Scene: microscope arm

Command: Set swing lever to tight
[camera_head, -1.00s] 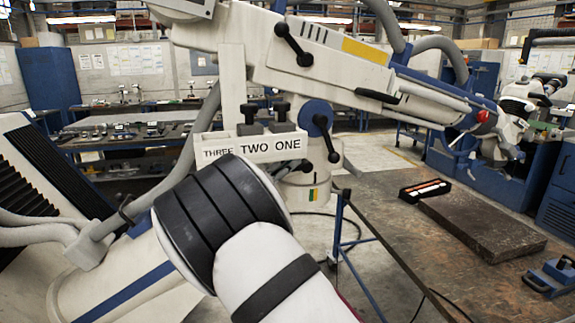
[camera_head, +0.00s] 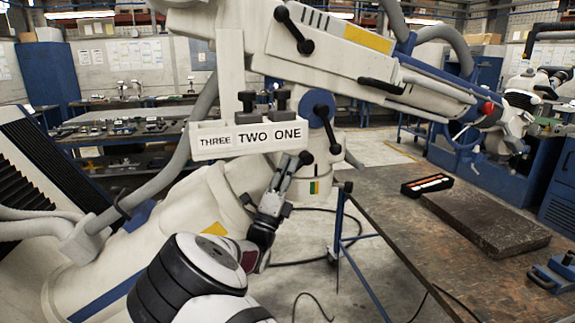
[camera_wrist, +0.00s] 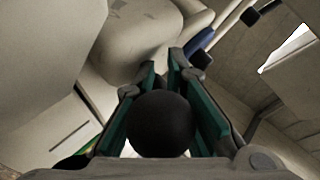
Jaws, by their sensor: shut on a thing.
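My gripper (camera_head: 296,165) is shut on a black ball knob (camera_head: 306,158), just under the white rack labelled THREE TWO ONE (camera_head: 247,138). In the wrist view, the same black knob (camera_wrist: 160,123) fills the space between my two green-padded fingers (camera_wrist: 165,110). The knob appears to be the end of a lever on the cream microscope column; the rest of that lever is hidden by the knob and fingers. A second black two-ball lever (camera_head: 327,125) is on the blue joint to the right. A third (camera_head: 294,30) is higher on the arm (camera_head: 350,60).
A worktable (camera_head: 400,215) stands to the right with a dark slab (camera_head: 485,220), a black tray (camera_head: 427,185) and a blue clamp (camera_head: 552,273). A grey hose (camera_head: 170,170) runs at left. The rack and column are close to my gripper.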

